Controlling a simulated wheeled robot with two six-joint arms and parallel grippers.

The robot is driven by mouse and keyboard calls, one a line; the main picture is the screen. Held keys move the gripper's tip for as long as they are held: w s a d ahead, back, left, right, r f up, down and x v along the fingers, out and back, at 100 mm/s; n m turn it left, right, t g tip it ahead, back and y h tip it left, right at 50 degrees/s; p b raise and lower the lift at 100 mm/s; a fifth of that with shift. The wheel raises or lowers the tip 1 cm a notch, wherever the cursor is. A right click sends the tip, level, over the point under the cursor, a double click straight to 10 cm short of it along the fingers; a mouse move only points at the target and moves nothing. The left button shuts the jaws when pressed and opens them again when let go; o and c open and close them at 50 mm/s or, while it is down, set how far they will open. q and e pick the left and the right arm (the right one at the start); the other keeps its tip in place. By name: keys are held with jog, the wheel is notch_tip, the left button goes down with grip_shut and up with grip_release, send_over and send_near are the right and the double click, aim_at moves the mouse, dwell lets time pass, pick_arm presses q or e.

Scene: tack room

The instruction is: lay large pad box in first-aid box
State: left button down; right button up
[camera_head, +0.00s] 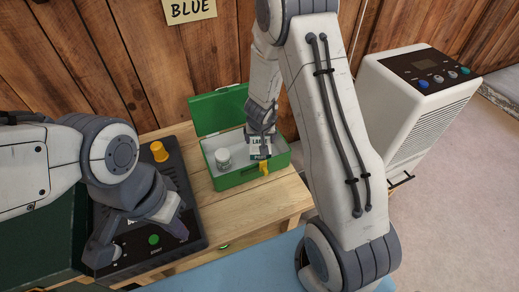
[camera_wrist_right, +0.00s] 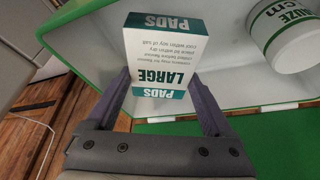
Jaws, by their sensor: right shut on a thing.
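The large pad box (camera_wrist_right: 160,62) is white and green, printed "PADS LARGE"; it shows small in the head view (camera_head: 260,150). My right gripper (camera_wrist_right: 163,98) is shut on it, one finger on each side. The first-aid box (camera_head: 235,181) is green with a pale inside, its lid (camera_head: 215,112) open at the back. The pad box is over the right part of its opening; I cannot tell whether it touches the floor inside. My left gripper (camera_head: 142,243) is open and empty, over a black panel.
The black panel (camera_head: 188,185) with a yellow knob (camera_head: 159,152) and a green button lies left of the first-aid box on the wooden bench (camera_head: 265,207). A yellow latch (camera_head: 264,168) is on the box's front. A white appliance (camera_head: 420,95) stands at the right.

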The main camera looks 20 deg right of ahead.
aim_at(260, 142)
notch_tip(260, 142, down, 3)
jog(key=shift+f+b, duration=0.15)
jog(key=shift+b, duration=1.05)
jog(key=shift+r, duration=0.2)
jog(key=shift+f, duration=0.2)
jog(key=o, duration=1.1)
